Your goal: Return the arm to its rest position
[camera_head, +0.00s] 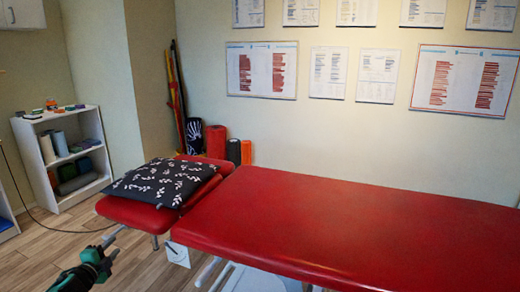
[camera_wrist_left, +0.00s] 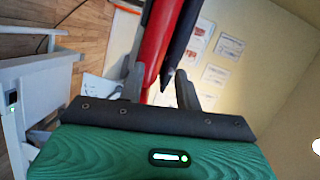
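My left gripper (camera_head: 114,243) shows at the lower left of the head view, in front of the head end of the red treatment table (camera_head: 370,225). Its two fingers are apart, and nothing shows held between them. In the left wrist view the fingers (camera_wrist_left: 160,88) also stand apart, with the red table edge (camera_wrist_left: 155,42) and the dark pillow beyond them. The black pillow with white leaf pattern (camera_head: 160,182) lies on the table's headrest section, apart from the gripper. My right gripper is in neither view.
A white shelf (camera_head: 62,155) with rolls and small items stands at the left. Coloured rollers (camera_head: 233,152) stand by the back wall. A white object (camera_head: 177,253) is under the table near the gripper. Wooden floor (camera_head: 40,262) is clear at the lower left.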

